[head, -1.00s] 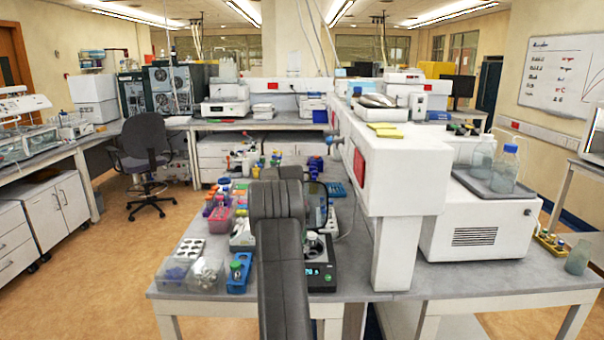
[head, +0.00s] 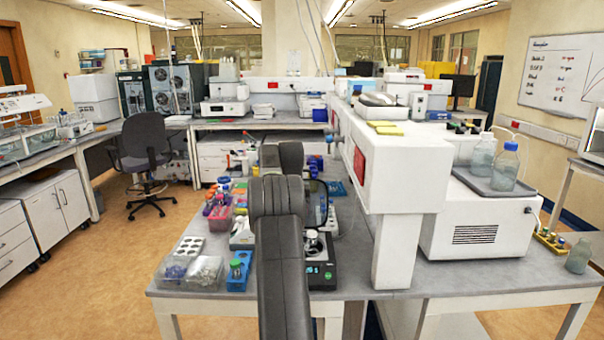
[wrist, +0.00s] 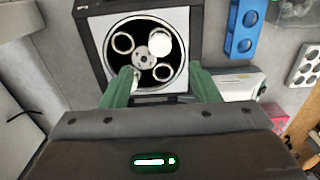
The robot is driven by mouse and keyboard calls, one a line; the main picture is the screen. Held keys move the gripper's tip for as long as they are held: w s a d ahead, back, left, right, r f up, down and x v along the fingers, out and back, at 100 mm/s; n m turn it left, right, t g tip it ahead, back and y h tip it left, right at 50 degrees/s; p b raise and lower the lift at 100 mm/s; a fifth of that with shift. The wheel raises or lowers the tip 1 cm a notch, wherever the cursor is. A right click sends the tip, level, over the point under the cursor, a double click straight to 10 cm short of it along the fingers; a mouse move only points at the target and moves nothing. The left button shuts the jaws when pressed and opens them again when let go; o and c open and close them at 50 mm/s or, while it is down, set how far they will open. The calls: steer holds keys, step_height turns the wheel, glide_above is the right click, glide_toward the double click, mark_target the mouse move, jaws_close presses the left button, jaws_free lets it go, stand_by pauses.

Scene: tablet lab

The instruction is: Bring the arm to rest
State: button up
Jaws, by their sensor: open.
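In the head view my dark grey arm stretches forward over the bench (head: 215,279). It hides my gripper there. The black device (head: 322,279), with a small green display, stands just right of the arm and is partly covered by it.
A blue rack (head: 238,283), clear bins (head: 205,272), a white holed rack (head: 189,246) and a pink bin (head: 219,224) crowd the bench left of the arm. A large white instrument (head: 399,180) stands close on the right. The floor at left (head: 110,265) is open.

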step_height(320, 180, down, 8)
steer(key=shift+s+f+p, duration=0.1)
steer(key=shift+f+p, duration=0.15)
steer(key=shift+p, duration=0.35)
step_height(320, 180, up, 5)
steer(key=shift+r+p, duration=0.15)
steer(key=shift+p, duration=0.7)
